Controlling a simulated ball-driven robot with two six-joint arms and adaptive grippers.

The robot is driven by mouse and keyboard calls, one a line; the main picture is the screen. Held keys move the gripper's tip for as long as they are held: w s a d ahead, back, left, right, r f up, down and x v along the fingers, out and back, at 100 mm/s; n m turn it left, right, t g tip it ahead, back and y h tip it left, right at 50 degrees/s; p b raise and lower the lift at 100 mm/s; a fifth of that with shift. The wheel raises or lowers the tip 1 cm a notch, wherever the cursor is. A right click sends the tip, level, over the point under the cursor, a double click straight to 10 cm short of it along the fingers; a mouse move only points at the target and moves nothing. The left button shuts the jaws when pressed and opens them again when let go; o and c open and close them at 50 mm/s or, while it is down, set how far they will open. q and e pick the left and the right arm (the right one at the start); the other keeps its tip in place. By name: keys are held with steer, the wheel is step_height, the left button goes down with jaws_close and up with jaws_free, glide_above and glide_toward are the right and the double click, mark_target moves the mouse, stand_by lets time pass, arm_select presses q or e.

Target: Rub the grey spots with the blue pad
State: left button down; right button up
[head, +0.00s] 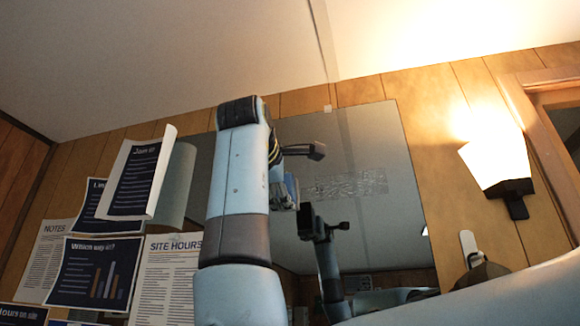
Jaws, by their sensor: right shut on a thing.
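A mirror (385,135) hangs on the wood-panelled wall. A patch of grey spots (345,186) shows on its glass, right of my right gripper. My right gripper (287,178) is partly hidden behind my own upright arm link. It is shut on the blue pad (291,187), of which only a small part shows. The pad is left of the visible spots; I cannot tell whether it touches the glass. My arm may hide more of the spots. My left gripper is not in view.
A lit wall lamp (497,160) is right of the mirror, beside a door frame (540,140). Several pinned papers (95,270) cover the wall at left, and one sheet (140,175) curls outward near the mirror. A dark reflected arm (325,240) shows in the glass.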

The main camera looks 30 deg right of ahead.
mark_target(295, 179)
steer(key=shift+h, duration=0.5)
steer(key=shift+w+d+r+p, duration=0.3)
steer(key=shift+d+r+p, duration=0.1)
steer(key=shift+d+r, duration=0.35)
steer(key=shift+w+d+r+p, duration=0.35)
steer(key=shift+d+r, duration=0.25)
steer(key=shift+d, duration=0.1)
steer(key=shift+w+d+r+p, duration=0.25)
steer(key=shift+d+r+p, duration=0.15)
steer(key=shift+d+r, duration=0.35)
steer(key=shift+w+d+f, duration=0.1)
steer(key=shift+w, duration=0.05)
steer(key=shift+x, duration=0.95)
steer(key=shift+d, duration=0.1)
